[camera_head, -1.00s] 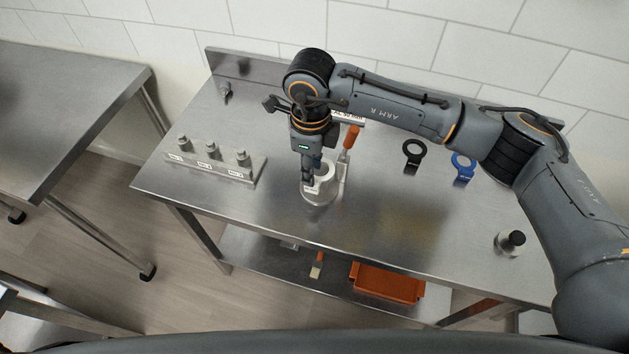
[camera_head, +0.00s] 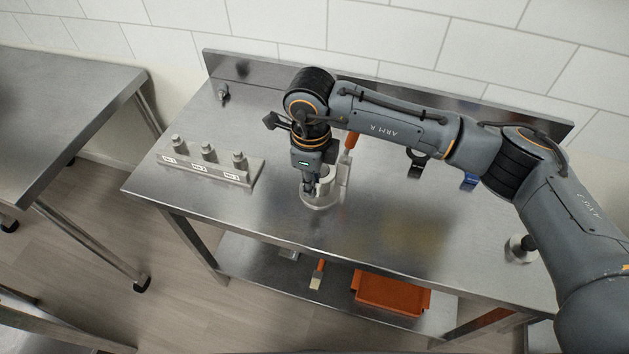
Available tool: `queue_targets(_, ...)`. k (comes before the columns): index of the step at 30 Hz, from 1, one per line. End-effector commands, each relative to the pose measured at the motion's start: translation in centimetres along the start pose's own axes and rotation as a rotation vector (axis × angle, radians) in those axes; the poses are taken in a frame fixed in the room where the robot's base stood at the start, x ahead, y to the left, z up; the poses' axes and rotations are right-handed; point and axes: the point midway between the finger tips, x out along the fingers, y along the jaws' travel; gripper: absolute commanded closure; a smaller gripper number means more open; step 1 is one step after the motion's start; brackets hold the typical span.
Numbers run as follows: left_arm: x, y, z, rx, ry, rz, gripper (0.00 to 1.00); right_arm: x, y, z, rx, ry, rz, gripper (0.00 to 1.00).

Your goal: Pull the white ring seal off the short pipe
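A short pale pipe piece (camera_head: 321,199) stands upright on the steel table, near the middle of its front half. My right gripper (camera_head: 310,189) points down at the pipe's upper left rim, with its fingertips overlapping the pipe in the picture. Whether the fingers are apart or closed on the rim is too small to tell. I cannot make out the white ring seal apart from the pale pipe; the gripper hides part of the top. My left gripper is not in view.
An orange-handled tool (camera_head: 351,140) stands just behind the pipe. A rack with three metal pegs (camera_head: 208,167) is at left. Black (camera_head: 416,168) and blue (camera_head: 469,182) tools lie partly under my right arm. An orange bin (camera_head: 392,293) sits on the lower shelf.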

Motion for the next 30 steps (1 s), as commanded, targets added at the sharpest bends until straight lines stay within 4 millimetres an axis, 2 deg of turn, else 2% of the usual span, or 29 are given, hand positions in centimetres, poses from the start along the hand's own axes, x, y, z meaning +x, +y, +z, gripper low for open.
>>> queue_targets(8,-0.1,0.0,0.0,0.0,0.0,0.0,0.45,-0.2,0.0,0.0,0.0,0.0,0.0,1.0)
queue_targets(19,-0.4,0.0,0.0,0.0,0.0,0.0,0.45,-1.7,0.0,0.0,0.001,0.0,-0.001,1.0)
queue_targets(30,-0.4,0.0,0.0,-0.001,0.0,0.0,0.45,-1.9,0.0,0.0,0.0,0.0,0.0,1.0)
